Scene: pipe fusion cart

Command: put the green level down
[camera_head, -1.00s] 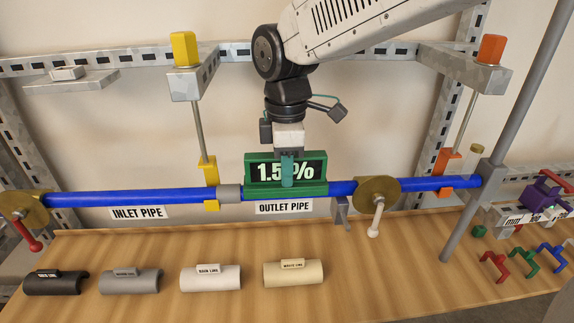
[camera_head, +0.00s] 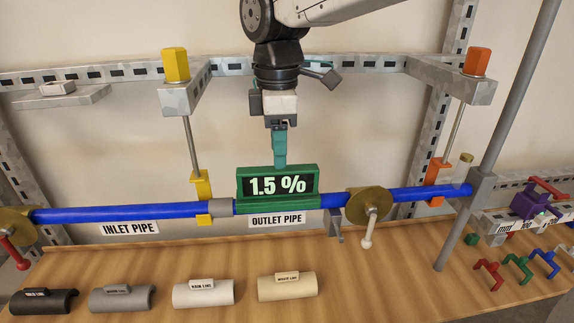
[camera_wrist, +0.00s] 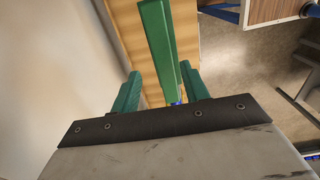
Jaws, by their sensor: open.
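The green level (camera_head: 278,187) sits on top of the blue outlet pipe (camera_head: 333,198), just right of the grey coupling. Its display reads 1.5 %. My gripper (camera_head: 280,163) is just above the level, fingers pointing down. In the wrist view, the level (camera_wrist: 158,45) shows as a long green bar between and beyond the two teal fingers (camera_wrist: 160,88), which are apart. The head view sees the fingers nearly edge-on.
The blue inlet pipe (camera_head: 120,213) runs left. A brass disc valve (camera_head: 368,205) with a white handle is right of the level. A yellow clamp (camera_head: 202,190) stands left. Several half-shells, including a white one (camera_head: 203,292), lie on the wooden bench (camera_head: 375,270).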

